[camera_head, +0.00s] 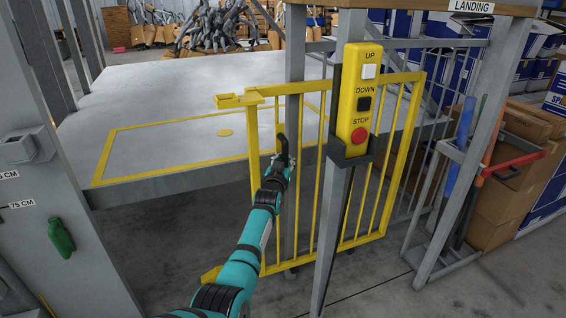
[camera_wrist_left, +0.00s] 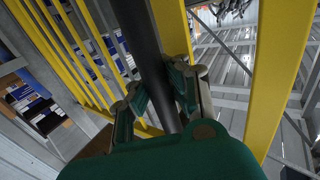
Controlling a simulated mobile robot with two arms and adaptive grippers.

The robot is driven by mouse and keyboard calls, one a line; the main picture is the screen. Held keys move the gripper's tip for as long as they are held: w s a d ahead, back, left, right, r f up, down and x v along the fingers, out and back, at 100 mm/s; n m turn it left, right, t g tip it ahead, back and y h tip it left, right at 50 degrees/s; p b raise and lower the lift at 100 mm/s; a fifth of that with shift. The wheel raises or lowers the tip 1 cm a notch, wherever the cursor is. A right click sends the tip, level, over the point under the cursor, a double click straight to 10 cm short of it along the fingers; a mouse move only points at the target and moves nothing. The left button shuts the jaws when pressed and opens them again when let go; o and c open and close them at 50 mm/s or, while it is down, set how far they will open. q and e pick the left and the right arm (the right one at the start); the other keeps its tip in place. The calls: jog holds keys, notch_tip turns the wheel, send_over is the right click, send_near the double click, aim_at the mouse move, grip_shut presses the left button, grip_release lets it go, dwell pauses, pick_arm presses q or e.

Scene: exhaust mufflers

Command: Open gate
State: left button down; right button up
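The yellow barred gate (camera_head: 253,180) stands at the centre, partly behind the yellow control box (camera_head: 355,100) with UP, DOWN and STOP buttons. Its left edge, with a yellow latch piece (camera_head: 228,100) at the top, is well apart from the grey post (camera_head: 75,230) at the left. My left gripper (camera_head: 282,152) is at the gate's left side, at mid height. In the left wrist view its teal fingers (camera_wrist_left: 160,92) close on both sides of a dark vertical bar (camera_wrist_left: 145,35), apparently the gate's handle, between yellow bars. My right gripper is not in view.
A grey platform (camera_head: 170,125) with a yellow outline lies behind the gate. Piled exhaust parts (camera_head: 222,28) stand at the back. A grey rack (camera_head: 455,190) with tools and cardboard boxes (camera_head: 515,170) are at the right. The gap left of the gate is clear.

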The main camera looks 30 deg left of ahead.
pick_arm(q)
jog(key=shift+d+f, duration=0.65)
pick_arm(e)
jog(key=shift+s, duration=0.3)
pick_arm(q)
jog(key=c, duration=1.2)
grip_release()
jog(key=shift+d+r, duration=0.25)
jog(key=shift+r, duration=0.1)
jog(key=shift+o, duration=0.2)
jog(key=shift+a+r, duration=0.15)
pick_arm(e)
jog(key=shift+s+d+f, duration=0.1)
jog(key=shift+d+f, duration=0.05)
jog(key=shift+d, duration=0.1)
pick_arm(q)
jog(key=shift+s+a, duration=0.1)
jog(key=shift+s, duration=0.05)
jog(key=v, duration=1.1)
jog(key=shift+s, duration=0.35)
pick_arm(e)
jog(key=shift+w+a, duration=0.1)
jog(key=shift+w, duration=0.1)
